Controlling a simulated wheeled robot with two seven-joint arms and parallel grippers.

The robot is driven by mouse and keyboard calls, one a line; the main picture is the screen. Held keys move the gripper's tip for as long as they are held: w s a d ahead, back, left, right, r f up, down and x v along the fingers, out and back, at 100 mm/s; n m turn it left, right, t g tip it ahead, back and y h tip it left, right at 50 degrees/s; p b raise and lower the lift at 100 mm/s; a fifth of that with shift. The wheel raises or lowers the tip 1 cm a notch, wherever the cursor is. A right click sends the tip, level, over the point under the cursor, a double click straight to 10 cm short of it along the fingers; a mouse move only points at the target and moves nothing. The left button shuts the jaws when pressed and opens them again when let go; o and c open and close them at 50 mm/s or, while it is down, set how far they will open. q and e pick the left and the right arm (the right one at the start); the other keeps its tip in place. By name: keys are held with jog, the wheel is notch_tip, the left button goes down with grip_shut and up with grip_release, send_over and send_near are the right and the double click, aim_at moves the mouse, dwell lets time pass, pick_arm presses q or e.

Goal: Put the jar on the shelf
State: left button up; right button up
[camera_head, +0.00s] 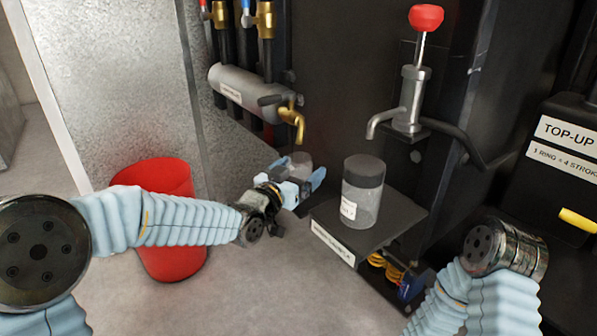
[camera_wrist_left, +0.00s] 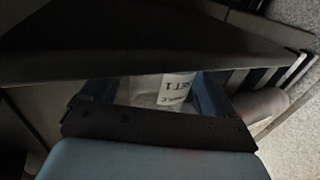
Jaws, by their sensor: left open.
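A clear jar (camera_head: 301,160) is below the brass tap, partly hidden by my left gripper (camera_head: 297,187). The gripper is open, with its blue fingers on either side of the jar. In the left wrist view, a jar with a white label (camera_wrist_left: 176,87) reading "SET 1" shows between the two fingers. I cannot tell whether they touch it. A second clear jar (camera_head: 361,204) with a dark lid stands upright on the black shelf (camera_head: 399,216), to the right of my left gripper. My right gripper is out of view; only my right arm shows at lower right.
A brass tap (camera_head: 291,117) hangs just above the gripper. A red-knobbed hand pump (camera_head: 410,98) with a spout stands behind the shelf. A red bin (camera_head: 167,262) is on the floor at left. A dark plate (camera_wrist_left: 150,42) crosses the left wrist view.

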pick_arm(q)
jog(key=shift+r, duration=0.2)
jog(key=v, duration=1.2)
jog(key=s+a+f+n+g+y, duration=0.2)
jog(key=f+g, duration=0.2)
jog(key=f, duration=1.1)
jog(key=s+a+f+n+g+y, duration=0.2)
jog(key=a+f+n+g+y, duration=0.1)
jog(key=f, duration=1.2)
jog(key=s+a+f+n+g, duration=0.1)
jog(key=s+f+n+g, duration=0.2)
jog(key=s+f+g, duration=0.4)
jog(key=s+f, duration=0.9)
jog(key=shift+p, duration=0.3)
